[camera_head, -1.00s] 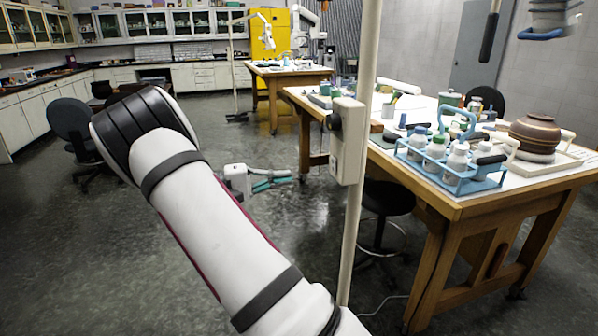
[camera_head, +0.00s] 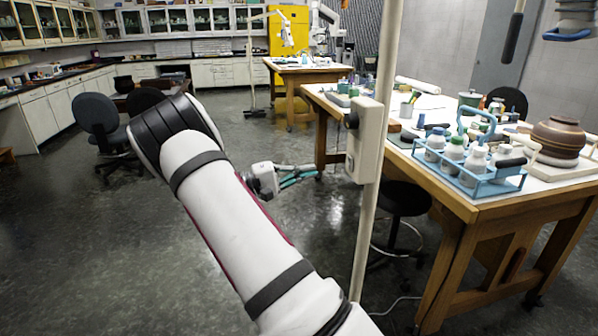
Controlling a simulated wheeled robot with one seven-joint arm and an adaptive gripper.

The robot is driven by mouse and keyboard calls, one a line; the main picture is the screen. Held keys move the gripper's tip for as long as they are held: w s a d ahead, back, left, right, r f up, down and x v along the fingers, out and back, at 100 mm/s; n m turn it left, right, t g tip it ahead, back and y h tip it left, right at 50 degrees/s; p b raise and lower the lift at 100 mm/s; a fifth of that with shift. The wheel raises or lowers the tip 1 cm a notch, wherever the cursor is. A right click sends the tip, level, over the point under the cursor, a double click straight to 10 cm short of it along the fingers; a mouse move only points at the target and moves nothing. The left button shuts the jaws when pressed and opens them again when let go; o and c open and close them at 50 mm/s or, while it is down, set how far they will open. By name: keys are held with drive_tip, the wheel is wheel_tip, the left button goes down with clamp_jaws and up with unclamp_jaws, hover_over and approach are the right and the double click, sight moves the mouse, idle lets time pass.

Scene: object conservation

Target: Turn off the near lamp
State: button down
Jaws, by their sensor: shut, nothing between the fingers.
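The near lamp shows as a pale upright pole (camera_head: 384,120) with a white box (camera_head: 366,140) fixed to it. A dark round knob (camera_head: 351,120) sticks out of the box's left side. Part of a hanging lamp head (camera_head: 576,18) shows at the top right; I cannot tell whether its light is on. My gripper (camera_head: 300,176) is left of the pole and lower than the knob, apart from both. Its teal-edged fingers point right and are shut with nothing between them.
A wooden table (camera_head: 470,212) stands right of the pole, with a blue bottle carrier (camera_head: 470,182) and a brown pot (camera_head: 557,137) on it. A dark stool (camera_head: 404,198) is beside it. Open floor (camera_head: 150,250) lies to the left.

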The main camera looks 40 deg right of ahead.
sight(349, 161)
drive_tip(key=p+x, duration=0.1)
drive_tip(key=x, duration=0.8)
drive_tip(key=shift+p, duration=0.3)
drive_tip(key=shift+s+d+r+t+y+p, duration=0.3)
drive_tip(key=shift+d+r+y, duration=0.1)
drive_tip(key=shift+y, duration=0.1)
drive_tip(key=shift+r+y, duration=0.1)
drive_tip(key=shift+y, duration=0.3)
drive_tip(key=shift+f, duration=0.2)
drive_tip(key=shift+w+a, duration=0.35)
drive_tip(key=shift+a, duration=0.05)
drive_tip(key=b+v, duration=0.2)
drive_tip(key=v, duration=1.1)
drive_tip(key=shift+a+r+t, duration=0.2)
drive_tip(key=shift+a+t, duration=0.05)
drive_tip(key=shift+t, duration=0.15)
